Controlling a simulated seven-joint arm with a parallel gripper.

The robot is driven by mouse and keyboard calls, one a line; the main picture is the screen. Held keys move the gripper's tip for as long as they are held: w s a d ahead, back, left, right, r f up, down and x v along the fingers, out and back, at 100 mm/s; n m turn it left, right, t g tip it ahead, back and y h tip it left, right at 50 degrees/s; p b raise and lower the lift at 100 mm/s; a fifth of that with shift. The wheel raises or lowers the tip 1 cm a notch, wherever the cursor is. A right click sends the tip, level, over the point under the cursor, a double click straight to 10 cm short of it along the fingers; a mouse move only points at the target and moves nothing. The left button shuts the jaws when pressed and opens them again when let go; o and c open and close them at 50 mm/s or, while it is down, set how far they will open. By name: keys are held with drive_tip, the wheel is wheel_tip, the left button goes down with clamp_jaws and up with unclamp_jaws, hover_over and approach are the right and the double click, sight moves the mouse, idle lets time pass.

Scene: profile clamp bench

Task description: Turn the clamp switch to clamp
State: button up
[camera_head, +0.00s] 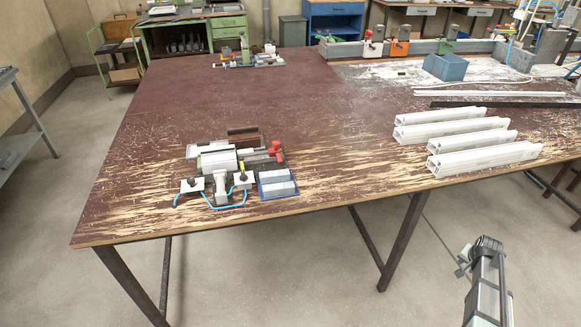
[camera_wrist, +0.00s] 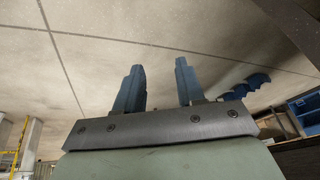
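The clamp fixture (camera_head: 217,162) stands near the front left of the worn brown bench in the head view. It has white and grey blocks, a red handle (camera_head: 275,149) at its right and a small black and yellow part (camera_head: 242,169) at its front. A blue hose (camera_head: 205,205) loops along its front. The clamp switch is too small to make out for certain. My gripper (camera_wrist: 158,68) is open and empty in the wrist view, its two blue fingers apart. In the head view my arm is at the lower right, off the bench and far from the fixture.
A blue tray with grey blocks (camera_head: 277,184) adjoins the fixture at right. Several white profiles (camera_head: 470,140) lie on the right of the bench (camera_head: 330,170). A second fixture (camera_head: 247,60) stands at the back. The bench middle is clear. The wrist view shows mostly bare floor or ceiling.

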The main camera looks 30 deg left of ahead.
drive_tip(key=w+d+r+m+t, duration=0.1)
drive_tip(key=w+r+t, duration=0.1)
drive_tip(key=w+r, duration=0.8)
drive_tip(key=w+r+t, duration=0.2)
drive_tip(key=w+r, duration=0.4)
drive_tip(key=r, duration=0.8)
drive_tip(key=w+d+r+m+t, duration=0.1)
drive_tip(key=w+r+t, duration=0.2)
drive_tip(key=w+r, duration=0.7)
drive_tip(key=a+r+n, duration=0.1)
drive_tip(key=a+r, duration=0.5)
drive_tip(key=r, duration=0.2)
drive_tip(key=s+a+n+g+y, duration=0.15)
drive_tip(key=s+a, duration=0.35)
drive_tip(key=a, duration=0.9)
drive_tip(key=s+a+f+n+g+y, duration=0.1)
drive_tip(key=s+a+n+g, duration=0.35)
drive_tip(key=a, duration=1.05)
drive_tip(key=s+a+y, duration=0.1)
drive_tip(key=s+a, duration=0.6)
drive_tip(key=a, duration=0.7)
drive_tip(key=r+n+g+h, duration=0.1)
drive_tip(key=n+g+h, duration=0.2)
drive_tip(key=n+g, duration=0.35)
hover_over(243, 173)
drive_tip(key=shift+n+t, duration=0.45)
wheel_tip(243, 173, down, 13)
drive_tip(key=shift+r, duration=0.15)
